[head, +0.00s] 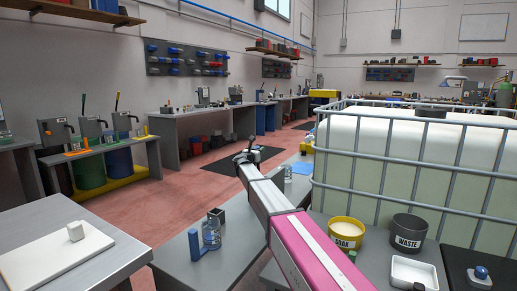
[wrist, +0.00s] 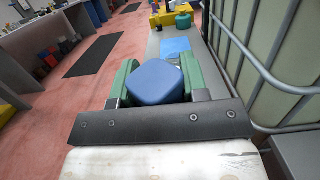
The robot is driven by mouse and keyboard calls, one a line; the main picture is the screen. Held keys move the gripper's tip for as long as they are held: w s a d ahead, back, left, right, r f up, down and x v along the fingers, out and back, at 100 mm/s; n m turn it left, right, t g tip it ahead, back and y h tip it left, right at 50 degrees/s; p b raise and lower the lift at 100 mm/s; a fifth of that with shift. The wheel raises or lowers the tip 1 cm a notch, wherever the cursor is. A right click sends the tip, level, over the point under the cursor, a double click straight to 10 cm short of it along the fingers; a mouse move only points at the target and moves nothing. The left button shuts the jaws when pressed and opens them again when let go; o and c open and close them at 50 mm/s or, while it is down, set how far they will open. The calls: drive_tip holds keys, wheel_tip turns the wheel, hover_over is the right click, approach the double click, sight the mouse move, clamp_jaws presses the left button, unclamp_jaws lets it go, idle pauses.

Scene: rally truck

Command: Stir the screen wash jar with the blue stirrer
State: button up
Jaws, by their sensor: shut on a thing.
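My gripper (wrist: 158,88) is shut on a blue block-shaped piece (wrist: 158,80), which I take to be the blue stirrer's handle. It sits between the green finger pads in the wrist view, and its lower part is hidden. In the head view my gripper (head: 247,158) is at the far end of my arm, small, above the grey bench. A smaller clear container (head: 288,173) stands farther back, just right of my gripper. I cannot read a screen wash label on either.
The yellow SOAK tub (head: 345,234) and grey WASTE tub (head: 408,232) are right of my arm. A large caged tank (head: 420,160) bounds the right side. A blue sheet (head: 303,168) lies behind.

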drive_tip(key=shift+w+d+f, duration=0.1)
drive_tip(key=shift+w+f, duration=0.05)
drive_tip(key=shift+f, duration=2.7)
drive_tip(key=shift+w+d+f, duration=0.1)
drive_tip(key=shift+w+f, duration=0.05)
drive_tip(key=shift+f, duration=2.7)
